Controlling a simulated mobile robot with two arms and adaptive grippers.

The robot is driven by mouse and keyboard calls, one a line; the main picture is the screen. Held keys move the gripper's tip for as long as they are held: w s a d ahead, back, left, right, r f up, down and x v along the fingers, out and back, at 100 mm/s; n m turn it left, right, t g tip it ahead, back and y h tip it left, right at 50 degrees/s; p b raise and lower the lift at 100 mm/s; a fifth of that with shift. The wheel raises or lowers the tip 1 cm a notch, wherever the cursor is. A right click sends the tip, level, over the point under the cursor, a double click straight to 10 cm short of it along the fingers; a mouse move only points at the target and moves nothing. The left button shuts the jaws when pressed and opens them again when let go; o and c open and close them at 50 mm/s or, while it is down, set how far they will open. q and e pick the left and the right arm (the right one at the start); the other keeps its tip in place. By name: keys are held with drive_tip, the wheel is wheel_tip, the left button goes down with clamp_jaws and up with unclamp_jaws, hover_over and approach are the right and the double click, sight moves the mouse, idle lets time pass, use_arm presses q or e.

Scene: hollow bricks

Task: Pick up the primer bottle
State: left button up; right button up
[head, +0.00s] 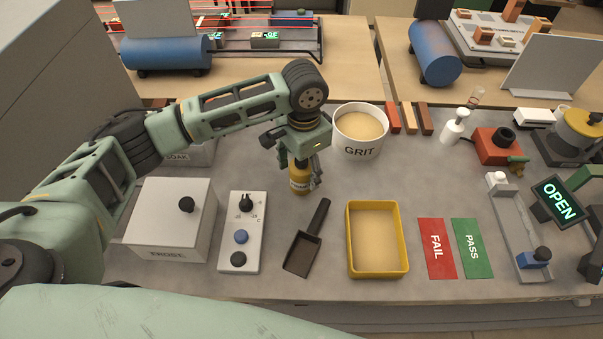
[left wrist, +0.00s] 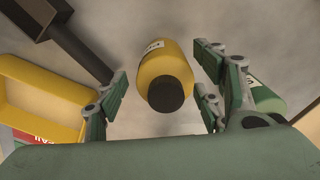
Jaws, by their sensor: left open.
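A yellow bottle with a dark cap (left wrist: 168,72) stands on the grey bench in the left wrist view; its label is too small to read, so I cannot confirm it is the primer. In the head view its yellow body (head: 300,182) shows below my left gripper (head: 301,170). My left gripper is open, with fingers on both sides of the bottle and gaps visible in the left wrist view. A green bottle (left wrist: 266,98) is partly hidden behind the right-hand finger there. My right gripper is not in view.
A dark scoop (head: 307,238) and a yellow tray (head: 407,262) lie in front of the bottle. The GRIT tub (head: 360,150) stands behind right, and a white control box (head: 242,215) stands left. Bare bench lies right of the bottle.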

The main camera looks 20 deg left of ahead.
sight(302, 179)
use_arm(q)
wheel_tip(302, 179, down, 4)
drive_tip(key=shift+a+f+p, duration=0.15)
drive_tip(key=shift+f+p, duration=0.05)
drive_tip(key=shift+p, duration=0.3)
drive_tip(key=shift+c, duration=0.2)
drive_tip(key=c, duration=1.3)
